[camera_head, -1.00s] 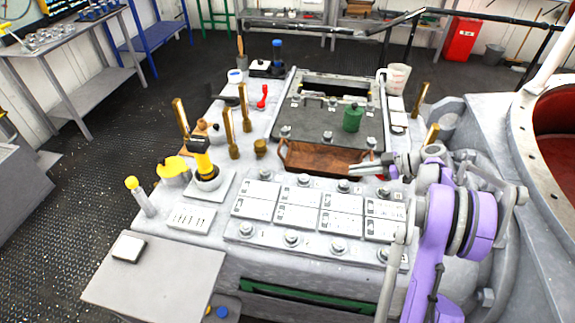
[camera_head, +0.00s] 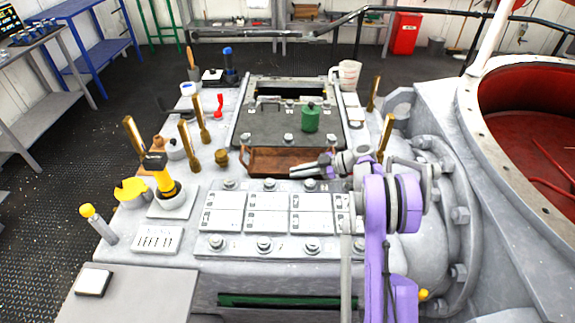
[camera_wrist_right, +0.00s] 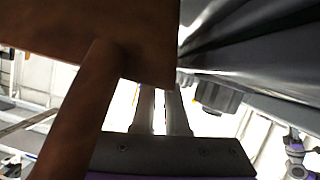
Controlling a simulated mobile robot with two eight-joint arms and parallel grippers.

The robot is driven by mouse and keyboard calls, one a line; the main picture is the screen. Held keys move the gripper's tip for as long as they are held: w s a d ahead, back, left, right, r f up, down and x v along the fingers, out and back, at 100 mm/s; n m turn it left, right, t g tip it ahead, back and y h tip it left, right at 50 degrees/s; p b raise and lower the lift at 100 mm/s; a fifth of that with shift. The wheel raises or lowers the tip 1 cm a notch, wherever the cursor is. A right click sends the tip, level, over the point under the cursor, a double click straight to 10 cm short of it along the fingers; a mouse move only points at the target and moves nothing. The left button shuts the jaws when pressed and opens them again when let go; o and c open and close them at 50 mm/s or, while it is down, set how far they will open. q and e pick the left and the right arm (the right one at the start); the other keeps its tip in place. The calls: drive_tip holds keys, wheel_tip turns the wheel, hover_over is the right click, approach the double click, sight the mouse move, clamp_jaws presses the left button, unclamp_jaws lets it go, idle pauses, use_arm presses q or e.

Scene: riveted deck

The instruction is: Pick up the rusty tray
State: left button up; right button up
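The rusty tray (camera_head: 262,160) is a shallow brown tray with a handle at its left end. It lies on the grey engine top, just in front of the dark hatch plate. My right gripper (camera_head: 306,168) is over the tray's right part and hides that end. In the right wrist view the tray (camera_wrist_right: 135,35) and a brown bar (camera_wrist_right: 82,105) are very close and cover the fingertips. The two fingers show below it with a narrow gap between them. I cannot tell whether they touch the tray. My left gripper is not in view.
A green canister (camera_head: 311,118) stands on the hatch plate (camera_head: 270,125) behind the tray. Brass levers (camera_head: 188,145) and a brass knob (camera_head: 221,158) stand to the left. White panels (camera_head: 268,211) with bolts lie in front. A white jug (camera_head: 346,73) stands behind.

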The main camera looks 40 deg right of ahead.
drive_tip(key=shift+x, duration=1.1)
clamp_jaws()
idle(0.7)
